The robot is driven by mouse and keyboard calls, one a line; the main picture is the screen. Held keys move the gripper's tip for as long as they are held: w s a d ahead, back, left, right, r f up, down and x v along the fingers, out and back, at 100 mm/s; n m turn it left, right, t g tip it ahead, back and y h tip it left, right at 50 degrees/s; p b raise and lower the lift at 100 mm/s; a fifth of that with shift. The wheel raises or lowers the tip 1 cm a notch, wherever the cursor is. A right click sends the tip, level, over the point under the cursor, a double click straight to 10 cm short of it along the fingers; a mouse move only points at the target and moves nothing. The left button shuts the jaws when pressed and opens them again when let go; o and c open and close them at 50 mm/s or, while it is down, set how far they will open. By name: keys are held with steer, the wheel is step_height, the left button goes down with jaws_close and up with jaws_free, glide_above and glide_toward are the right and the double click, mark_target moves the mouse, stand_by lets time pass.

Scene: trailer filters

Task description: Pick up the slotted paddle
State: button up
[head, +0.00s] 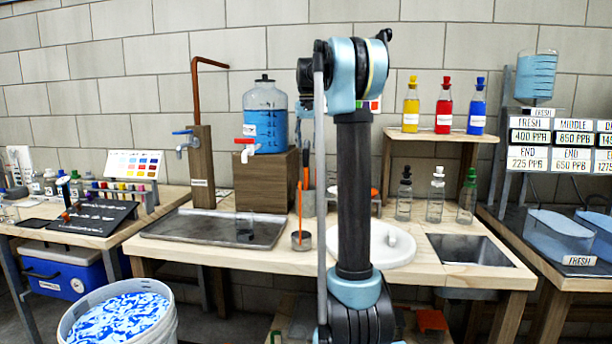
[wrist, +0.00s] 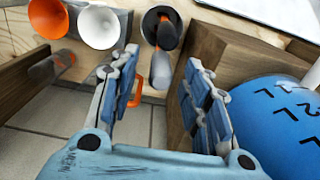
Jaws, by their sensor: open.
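I cannot make out any slots, so I cannot be sure which thing is the slotted paddle. In the head view, a thin orange rod (head: 299,205) stands upright from a small grey cup (head: 301,240) on the bench, left of my arm. My gripper is mostly hidden behind my arm there.
A blue-filled jug (head: 265,125) stands on a wooden block (head: 262,180); both are close on the wrist view's right. Orange (wrist: 48,18) and white (wrist: 98,27) cones are at its upper left.

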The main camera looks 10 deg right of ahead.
steer(key=shift+f, duration=2.95)
jaws_close()
